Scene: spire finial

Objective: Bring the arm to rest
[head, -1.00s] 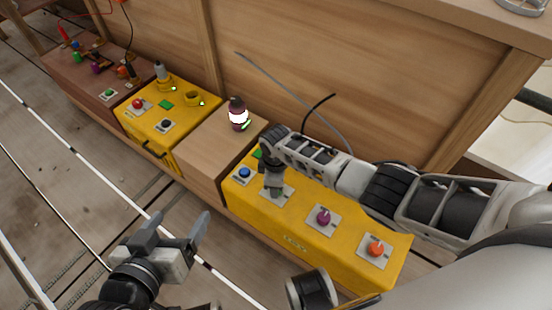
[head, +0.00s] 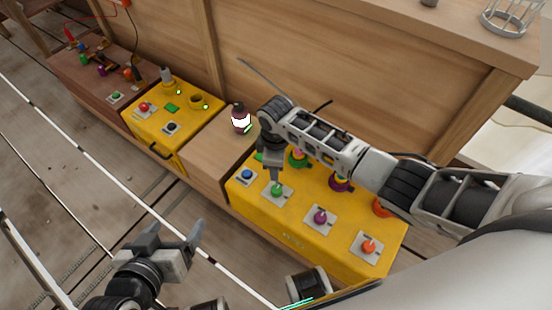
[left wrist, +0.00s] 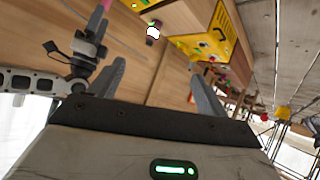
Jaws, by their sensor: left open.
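My left gripper (head: 178,232) is at the lower left of the head view, open and empty, above the floor and apart from the boxes. Its two spread fingers also show in the left wrist view (left wrist: 158,85), with nothing between them. My right arm comes in from the right over the yellow box (head: 262,205). My right gripper (head: 274,172) points down just above the green knob (head: 278,190) on its grey plate. I cannot tell whether its fingers are apart or touch the knob. A blue knob (head: 247,174), a purple knob (head: 320,216) and an orange knob (head: 369,247) sit on nearby plates.
A dark bottle with a glowing white band (head: 240,120) stands on a wooden block (head: 205,150). A second yellow box (head: 190,128) and a brown box (head: 75,80) lie farther left. A wooden wall (head: 300,70) rises behind. Floor around the left gripper is clear.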

